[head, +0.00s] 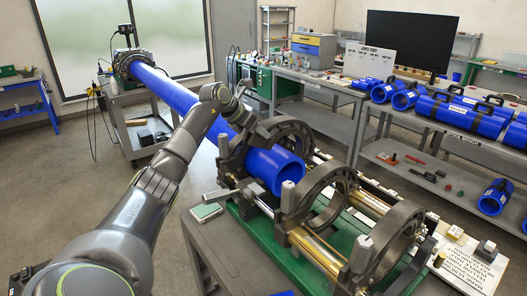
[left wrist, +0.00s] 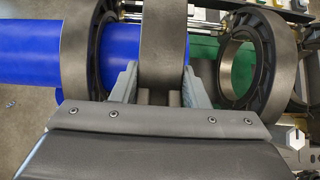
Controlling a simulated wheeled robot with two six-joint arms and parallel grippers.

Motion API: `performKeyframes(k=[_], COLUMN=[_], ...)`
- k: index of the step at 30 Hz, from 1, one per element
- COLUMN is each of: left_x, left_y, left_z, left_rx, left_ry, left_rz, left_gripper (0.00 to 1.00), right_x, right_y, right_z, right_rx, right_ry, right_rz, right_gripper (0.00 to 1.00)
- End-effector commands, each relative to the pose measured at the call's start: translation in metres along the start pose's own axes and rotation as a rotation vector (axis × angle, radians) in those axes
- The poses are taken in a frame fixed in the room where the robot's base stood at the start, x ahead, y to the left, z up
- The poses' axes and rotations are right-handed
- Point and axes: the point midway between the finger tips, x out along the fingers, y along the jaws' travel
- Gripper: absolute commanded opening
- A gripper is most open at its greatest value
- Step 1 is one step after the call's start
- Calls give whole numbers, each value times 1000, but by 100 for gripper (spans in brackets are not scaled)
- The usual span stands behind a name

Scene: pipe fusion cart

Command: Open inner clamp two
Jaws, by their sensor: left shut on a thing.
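My left gripper (head: 250,119) is at the top of a dark clamp ring (head: 293,130) around the end of a long blue pipe (head: 180,97). In the left wrist view, the gripper (left wrist: 161,84) has one finger on each side of a dark curved clamp band (left wrist: 163,35) and is shut on it. The blue pipe (left wrist: 30,52) runs under this band. I cannot tell from markings which clamp is number two. Two more dark clamp rings, a nearer one (head: 300,190) and the nearest (head: 372,255), stand empty to the right of the pipe end. My right gripper is not in view.
The clamps sit on a green base (head: 250,236) with brass rods (head: 318,254) on a grey cart (head: 213,243). A grey shelf table (head: 345,92) with blue pipe pieces (head: 455,112) stands behind at right. The floor at left is clear.

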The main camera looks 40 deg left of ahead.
Motion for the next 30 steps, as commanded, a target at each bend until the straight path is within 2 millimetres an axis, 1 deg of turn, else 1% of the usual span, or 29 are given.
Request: performKeyframes(k=[5,13,18,21,30], left_x=[-3,-6,-5,-4,-3], left_y=[0,0,0,0,0], left_z=[9,38,52,54,54], left_rx=[2,1,1,2,2], left_ry=[-9,-10,-9,-8,-8], left_rz=[3,3,3,3,3], left_gripper=[23,22,23,22,23], right_x=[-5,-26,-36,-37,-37], right_y=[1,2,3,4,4], right_z=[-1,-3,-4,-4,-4], right_rx=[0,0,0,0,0], right_ry=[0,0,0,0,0], right_rz=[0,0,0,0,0], right_gripper=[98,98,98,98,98])
